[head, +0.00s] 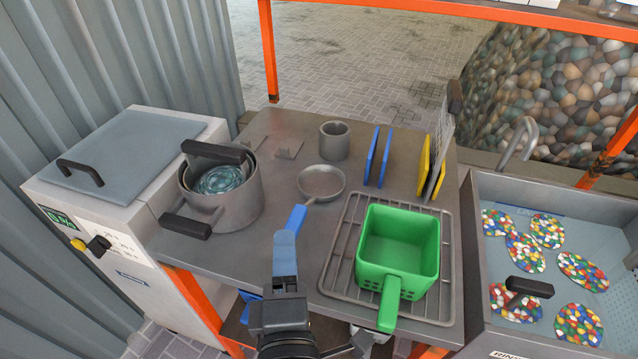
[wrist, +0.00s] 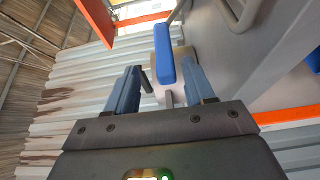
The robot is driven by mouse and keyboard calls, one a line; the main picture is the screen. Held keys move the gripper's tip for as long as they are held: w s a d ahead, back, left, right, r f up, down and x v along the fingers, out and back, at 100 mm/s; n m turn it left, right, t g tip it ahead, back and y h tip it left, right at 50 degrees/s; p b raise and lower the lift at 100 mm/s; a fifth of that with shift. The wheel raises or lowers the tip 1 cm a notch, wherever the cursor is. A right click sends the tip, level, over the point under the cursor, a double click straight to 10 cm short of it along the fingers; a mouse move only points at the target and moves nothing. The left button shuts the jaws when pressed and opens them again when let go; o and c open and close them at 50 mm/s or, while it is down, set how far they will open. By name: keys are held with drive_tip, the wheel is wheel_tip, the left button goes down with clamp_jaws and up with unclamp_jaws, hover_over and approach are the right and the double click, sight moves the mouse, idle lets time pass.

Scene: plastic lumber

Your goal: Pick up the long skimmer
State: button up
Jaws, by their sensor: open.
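The long skimmer has a round grey head (head: 321,181) lying on the grey worktop and a blue handle (head: 296,218) pointing toward me. My gripper (head: 285,243) is at the near end of this handle and hides part of it. In the wrist view, the open jaws (wrist: 164,78) have a blue handle (wrist: 163,52) lined up between them, mostly beyond the fingertips. I cannot tell whether the fingers touch it.
A green square basket (head: 400,240) sits on a wire rack (head: 343,270) just right of my gripper. A grey pot (head: 235,208) stands left. A grey cup (head: 334,141) and blue boards (head: 378,157) stand behind. A sink (head: 600,205) holding colourful discs is far right.

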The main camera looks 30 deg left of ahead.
sight(288, 223)
drive_tip(key=x, duration=0.6)
drive_tip(key=shift+w+f+p, duration=0.1)
drive_tip(key=shift+f+p, duration=0.2)
drive_tip(key=shift+p, duration=0.1)
clamp_jaws()
